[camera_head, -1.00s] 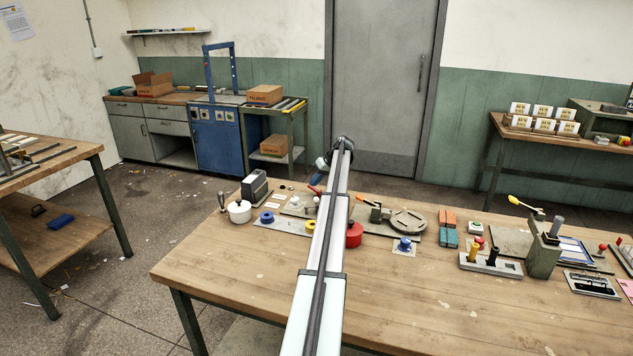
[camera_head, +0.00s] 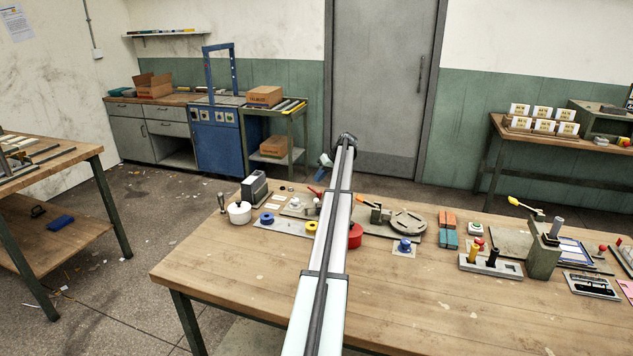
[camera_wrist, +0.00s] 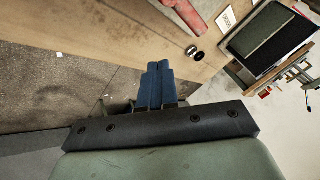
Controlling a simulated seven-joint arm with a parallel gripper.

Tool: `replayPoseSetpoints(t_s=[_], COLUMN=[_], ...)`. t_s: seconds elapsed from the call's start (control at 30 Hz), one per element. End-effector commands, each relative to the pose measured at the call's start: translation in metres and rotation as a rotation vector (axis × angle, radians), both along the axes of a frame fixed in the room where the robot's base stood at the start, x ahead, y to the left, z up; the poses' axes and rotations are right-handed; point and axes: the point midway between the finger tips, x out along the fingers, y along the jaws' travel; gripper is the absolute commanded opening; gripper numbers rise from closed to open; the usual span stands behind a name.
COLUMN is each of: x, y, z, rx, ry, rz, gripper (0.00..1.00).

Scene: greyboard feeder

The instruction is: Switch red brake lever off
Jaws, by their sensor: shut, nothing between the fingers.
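A red lever handle (camera_head: 316,191) shows at the back left of the workbench, just left of my arm. My gripper (camera_head: 323,166) is above the far edge of the bench near it, with its blue fingers pointing down and left. In the wrist view the blue fingers (camera_wrist: 157,72) are together with nothing between them. A long red piece (camera_wrist: 187,12), probably the lever handle, lies beyond the fingertips at the top of that view, apart from them. The lever's base is partly hidden, and its position cannot be told.
A white pot (camera_head: 239,213) and a grey box (camera_head: 255,188) stand left of my arm. A red round container (camera_head: 355,236) and a round grey plate (camera_head: 408,221) are right of it. The bench's front (camera_head: 420,300) is clear.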

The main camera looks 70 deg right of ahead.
Motion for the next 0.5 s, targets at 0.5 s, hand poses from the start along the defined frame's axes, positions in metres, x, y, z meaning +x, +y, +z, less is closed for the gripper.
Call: replayPoseSetpoints(t_s=[0.5], x=[-0.039], y=[-0.036], z=[0.076], rx=[-0.001], ry=[0.0], rz=[-0.001], gripper=[0.0])
